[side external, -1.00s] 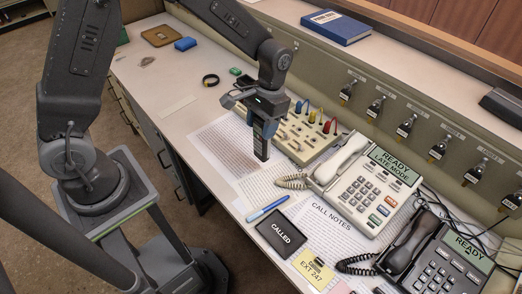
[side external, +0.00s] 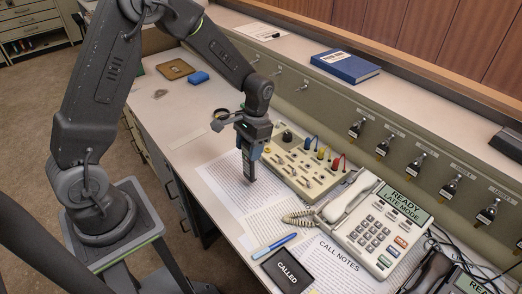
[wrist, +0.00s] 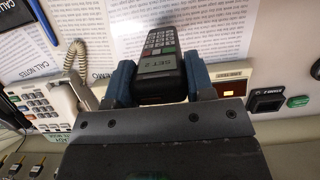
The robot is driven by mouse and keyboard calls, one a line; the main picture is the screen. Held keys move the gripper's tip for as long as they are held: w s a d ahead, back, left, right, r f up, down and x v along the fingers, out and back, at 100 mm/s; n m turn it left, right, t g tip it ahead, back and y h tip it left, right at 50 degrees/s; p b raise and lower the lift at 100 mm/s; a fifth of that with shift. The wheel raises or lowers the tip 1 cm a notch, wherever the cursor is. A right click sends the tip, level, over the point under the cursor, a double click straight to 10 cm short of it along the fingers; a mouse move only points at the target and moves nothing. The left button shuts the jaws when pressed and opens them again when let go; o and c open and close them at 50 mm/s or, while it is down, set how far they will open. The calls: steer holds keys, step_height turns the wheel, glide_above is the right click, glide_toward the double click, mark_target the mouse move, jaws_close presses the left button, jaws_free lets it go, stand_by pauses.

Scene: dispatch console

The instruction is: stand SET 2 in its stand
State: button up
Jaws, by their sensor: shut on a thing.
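The SET 2 handset is a dark, slim handheld radio or phone with a keypad. It hangs roughly upright below my gripper (side external: 252,142) in the side view (side external: 249,168). In the wrist view the handset (wrist: 160,58) shows its "SET 2" label and keys between the blue finger pads of my gripper (wrist: 161,82), which is shut on it. Its lower end is over the printed sheets, left of the beige switch panel (side external: 318,182). I cannot tell whether it touches the desk. I cannot make out its stand in either current view.
A blue block (side external: 199,77), tan tray (side external: 176,69) and blue book (side external: 345,66) are farther back. Bare desk lies left of the ring.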

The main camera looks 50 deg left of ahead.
steer(key=d+f, duration=0.1)
steer(key=d, duration=0.8)
steer(key=shift+s+d, duration=0.25)
steer(key=shift+f, duration=0.5)
stand_by(1.4)
steer(key=o, duration=1.5)
steer(key=shift+r, duration=0.1)
steer(key=s+v, duration=0.1)
steer(key=v, duration=0.5)
steer(key=shift+s+r, duration=0.15)
steer(key=shift+r, duration=0.35)
